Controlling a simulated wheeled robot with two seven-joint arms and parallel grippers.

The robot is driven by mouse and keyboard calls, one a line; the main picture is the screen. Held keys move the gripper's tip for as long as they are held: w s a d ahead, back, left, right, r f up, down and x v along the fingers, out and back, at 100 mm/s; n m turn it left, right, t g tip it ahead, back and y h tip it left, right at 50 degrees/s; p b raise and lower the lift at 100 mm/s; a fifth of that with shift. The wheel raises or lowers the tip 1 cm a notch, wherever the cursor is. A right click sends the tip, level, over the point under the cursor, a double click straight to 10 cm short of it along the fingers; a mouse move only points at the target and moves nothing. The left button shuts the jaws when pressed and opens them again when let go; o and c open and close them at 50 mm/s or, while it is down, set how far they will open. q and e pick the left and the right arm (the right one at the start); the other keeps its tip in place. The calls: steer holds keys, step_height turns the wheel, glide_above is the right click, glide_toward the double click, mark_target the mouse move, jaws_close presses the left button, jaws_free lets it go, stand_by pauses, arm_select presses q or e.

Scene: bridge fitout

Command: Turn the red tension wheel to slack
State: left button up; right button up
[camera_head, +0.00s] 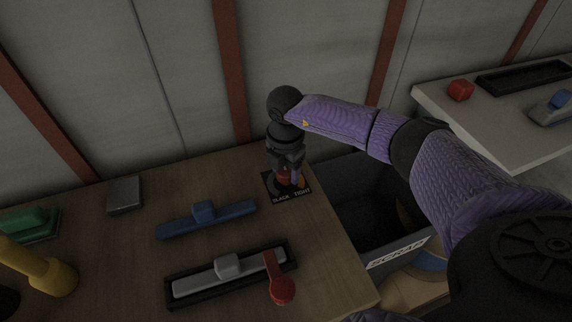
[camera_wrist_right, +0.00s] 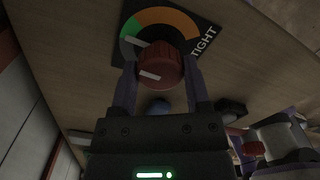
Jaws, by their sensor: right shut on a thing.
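The red tension wheel (camera_wrist_right: 160,66) sits on a dark dial plate with a green, grey and orange arc and the word TIGHT, in the right wrist view. A white mark shows on the wheel, and another white mark shows on the plate near the green part. My right gripper (camera_wrist_right: 160,80) is shut on the wheel, one finger on each side. In the head view my right gripper (camera_head: 286,168) comes down from above over the plate (camera_head: 287,196), lettered SLACK and TIGHT, and largely hides the wheel. My left gripper is not in view.
On the wooden table (camera_head: 130,270) are a blue bar (camera_head: 228,218), a grey bar in a black tray (camera_head: 205,281), a red lever-like piece (camera_head: 280,288), a grey block (camera_head: 125,194) and a yellow piece (camera_head: 55,278). A dark SCRAP bin (camera_head: 388,258) stands beside the table's right edge.

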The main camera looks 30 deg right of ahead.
steer(key=n, duration=0.2)
steer(key=shift+r+n+p, duration=0.1)
steer(key=shift+n+p, duration=0.2)
steer(key=shift+n, duration=1)
steer(key=n, duration=0.4)
steer(key=shift+n+p, duration=0.3)
steer(key=shift+p, duration=0.1)
steer(key=n, duration=0.4)
steer(key=shift+n, duration=0.3)
steer(key=n, duration=0.3)
steer(key=shift+n, duration=0.3)
steer(key=n, duration=0.3)
steer(key=shift+n+b, duration=0.3)
steer(key=n, duration=0.4)
steer(key=shift+b, duration=0.35)
steer(key=shift+n, duration=1.2)
